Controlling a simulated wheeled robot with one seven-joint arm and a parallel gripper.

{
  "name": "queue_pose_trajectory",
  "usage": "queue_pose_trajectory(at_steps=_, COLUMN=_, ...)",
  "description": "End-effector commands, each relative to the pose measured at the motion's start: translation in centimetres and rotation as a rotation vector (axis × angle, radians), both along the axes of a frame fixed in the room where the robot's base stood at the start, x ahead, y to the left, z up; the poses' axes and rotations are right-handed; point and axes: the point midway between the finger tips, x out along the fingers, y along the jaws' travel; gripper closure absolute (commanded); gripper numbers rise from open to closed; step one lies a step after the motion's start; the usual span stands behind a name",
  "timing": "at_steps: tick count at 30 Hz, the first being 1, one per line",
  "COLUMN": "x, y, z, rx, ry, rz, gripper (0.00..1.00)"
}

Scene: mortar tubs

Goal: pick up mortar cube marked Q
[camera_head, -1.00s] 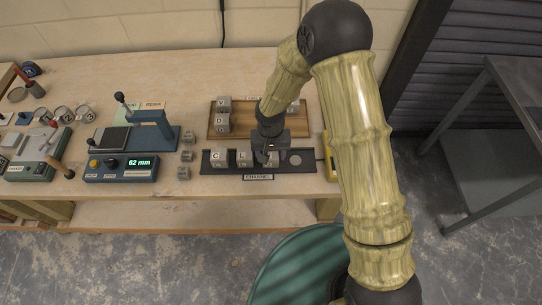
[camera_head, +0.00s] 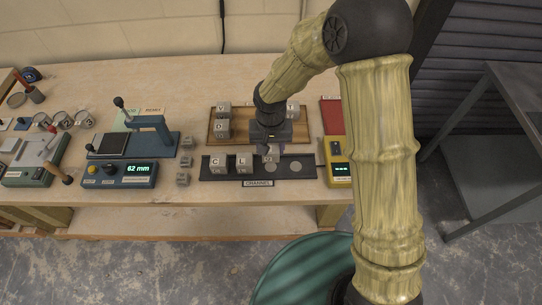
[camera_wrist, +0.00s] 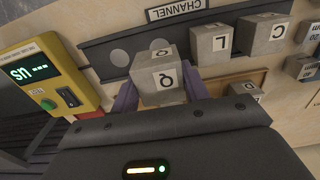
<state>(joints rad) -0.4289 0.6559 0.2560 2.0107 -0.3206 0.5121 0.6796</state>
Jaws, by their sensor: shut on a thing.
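The mortar cube marked Q (camera_wrist: 158,72) is a grey block with white Q labels in the wrist view, between the two purple fingers of my gripper (camera_wrist: 160,95). My gripper is shut on it. In the head view my gripper (camera_head: 268,148) hangs over the dark channel strip (camera_head: 220,177), right of the L cube, and mostly hides the cube it holds. The cubes marked C (camera_head: 217,165) and L (camera_head: 243,165) stand on the strip. Two pale round spots show on the strip to the right, bare of cubes.
A wooden tray (camera_head: 235,140) with several cubes, V and D among them, lies behind the strip. A yellow device (camera_head: 339,174) stands right of it. Several small cubes (camera_head: 184,162) and a blue gauge reading 62 mm (camera_head: 120,175) are to the left.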

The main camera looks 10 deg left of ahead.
Motion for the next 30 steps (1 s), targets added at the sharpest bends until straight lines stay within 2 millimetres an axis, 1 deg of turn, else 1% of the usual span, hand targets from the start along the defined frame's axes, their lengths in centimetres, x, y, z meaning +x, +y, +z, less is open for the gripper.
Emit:
queue_pose_trajectory(at_steps=1, x=0.1, y=0.0, z=1.0, rx=0.003, ry=-0.004, rz=-0.001, gripper=0.85)
queue_pose_trajectory(at_steps=3, x=0.1, y=0.0, z=2.0, rx=0.002, ry=-0.004, rz=-0.001, gripper=0.85)
queue_pose_trajectory(at_steps=8, x=0.0, y=0.0, z=3.2, rx=0.001, ry=-0.001, rz=0.000, gripper=0.85)
queue_pose_trajectory(at_steps=30, x=0.0, y=0.1, z=3.2, rx=0.000, ry=0.000, rz=0.002, gripper=0.85)
